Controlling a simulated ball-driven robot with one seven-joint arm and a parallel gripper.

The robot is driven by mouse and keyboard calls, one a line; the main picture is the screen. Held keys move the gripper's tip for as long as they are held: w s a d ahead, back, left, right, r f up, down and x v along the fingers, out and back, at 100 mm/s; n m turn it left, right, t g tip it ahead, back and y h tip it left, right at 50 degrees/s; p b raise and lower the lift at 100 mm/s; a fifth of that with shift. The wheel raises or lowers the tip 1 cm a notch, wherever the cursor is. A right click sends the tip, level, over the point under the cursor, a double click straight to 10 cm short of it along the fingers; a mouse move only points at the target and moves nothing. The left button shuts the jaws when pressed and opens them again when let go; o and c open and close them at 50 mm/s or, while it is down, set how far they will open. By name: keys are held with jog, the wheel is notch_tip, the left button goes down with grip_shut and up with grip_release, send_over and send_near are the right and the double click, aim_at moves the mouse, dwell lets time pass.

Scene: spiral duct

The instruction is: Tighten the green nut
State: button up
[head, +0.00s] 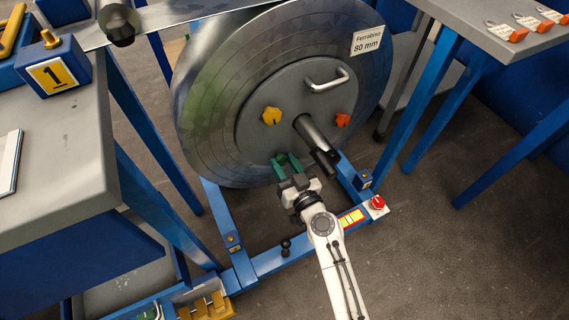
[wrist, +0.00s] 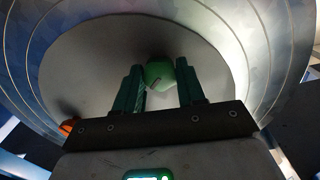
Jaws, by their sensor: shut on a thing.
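The green nut (wrist: 160,74) sits on the grey round plate (wrist: 85,70) of the big coil, seen between my fingers in the wrist view. My gripper (head: 287,164) has green fingers and is at the lower part of the plate in the head view. Its fingers are shut on the nut, one on each side. In the head view the nut cannot be told apart from the green fingers. The plate (head: 262,95) also bears a yellow knob (head: 271,116), an orange knob (head: 342,120) and a metal handle (head: 327,80).
A dark-ended shaft (head: 316,140) sticks out of the plate just above my gripper. A blue floor frame (head: 268,262) with a red button (head: 377,203) lies below. Grey tables stand left (head: 60,170) and right (head: 490,25). The dark floor at lower right is clear.

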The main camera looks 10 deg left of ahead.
jog(key=c, duration=0.4)
jog(key=shift+c, duration=0.2)
jog(key=shift+m, duration=0.3)
jog(key=m, duration=0.5)
jog(key=shift+b, duration=0.4)
jog(key=m, duration=0.6)
jog(key=shift+m, duration=0.4)
jog(key=m+p, duration=0.1)
jog(key=m, duration=0.5)
jog(key=m+p, duration=0.1)
jog(key=m, duration=0.5)
jog(key=shift+m, duration=0.3)
